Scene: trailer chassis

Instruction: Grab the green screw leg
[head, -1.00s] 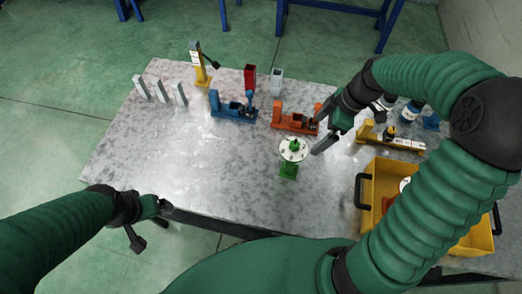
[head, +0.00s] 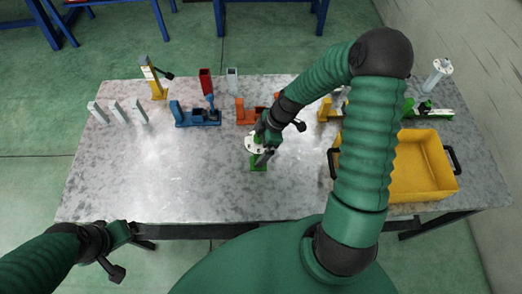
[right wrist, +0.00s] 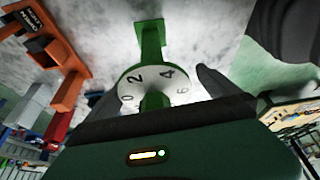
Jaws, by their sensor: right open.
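The green screw leg stands on the table with a white numbered disc near its top. Its green foot (head: 258,164) shows in the head view below my right gripper (head: 265,148), which partly hides the disc. In the right wrist view the disc (right wrist: 150,78) lies between the two dark fingertips of my right gripper (right wrist: 155,88), with the green foot beyond it. The right gripper is open around the leg; contact cannot be told. My left gripper (head: 142,240) is by the table's front left edge, away from the leg; its jaws are unclear.
A yellow crate (head: 442,172) stands on the right of the table. The left front of the table (head: 150,185) is clear.

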